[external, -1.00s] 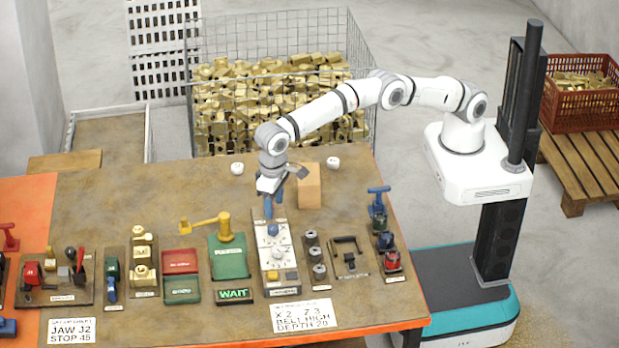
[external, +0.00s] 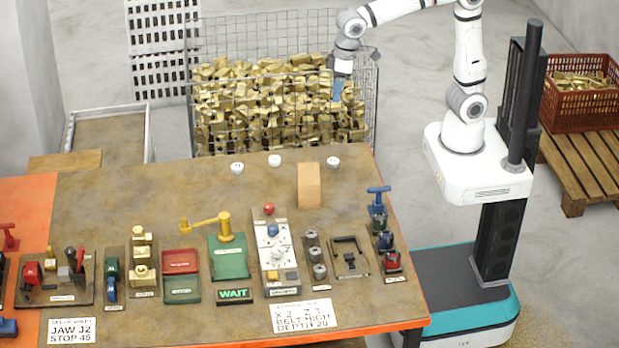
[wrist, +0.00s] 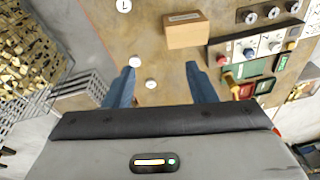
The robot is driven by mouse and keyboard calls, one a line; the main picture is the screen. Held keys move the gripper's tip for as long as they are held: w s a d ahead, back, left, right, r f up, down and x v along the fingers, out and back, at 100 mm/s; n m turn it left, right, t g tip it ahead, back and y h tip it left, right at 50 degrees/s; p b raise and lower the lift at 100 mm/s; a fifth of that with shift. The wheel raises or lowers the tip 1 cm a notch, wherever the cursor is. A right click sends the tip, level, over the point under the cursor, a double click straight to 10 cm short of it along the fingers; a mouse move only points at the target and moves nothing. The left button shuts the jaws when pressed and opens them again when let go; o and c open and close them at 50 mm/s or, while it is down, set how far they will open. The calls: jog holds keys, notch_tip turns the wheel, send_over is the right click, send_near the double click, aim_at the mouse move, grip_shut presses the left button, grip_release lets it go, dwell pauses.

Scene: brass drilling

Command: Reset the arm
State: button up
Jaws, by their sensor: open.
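My gripper (external: 338,90) hangs high in front of the wire bin, pointing down, clear of the table. In the wrist view its two blue fingers (wrist: 160,85) are spread apart with nothing between them. The bench below is seen past the fingers, with a wooden block (wrist: 186,30) and white round pieces (wrist: 150,84) on it.
The workbench (external: 120,215) carries a control panel with knobs (external: 273,231), a green box (external: 228,257), a yellow-handled tool (external: 205,224) and several fixtures. The wire bin of brass parts (external: 270,100) stands behind it. A red crate (external: 580,105) sits on a pallet at right.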

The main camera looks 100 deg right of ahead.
jog(key=s+d+f+n, duration=0.1)
jog(key=s+d+f, duration=0.2)
jog(key=s, duration=0.7)
jog(key=s+d+f+n+t, duration=0.1)
jog(key=s+d+f, duration=0.2)
jog(key=s, duration=0.6)
jog(key=shift+s+d+f, duration=0.3)
jog(key=shift+s+d, duration=0.1)
jog(key=shift+d, duration=0.2)
jog(key=shift+c, duration=0.3)
dwell(0.5)
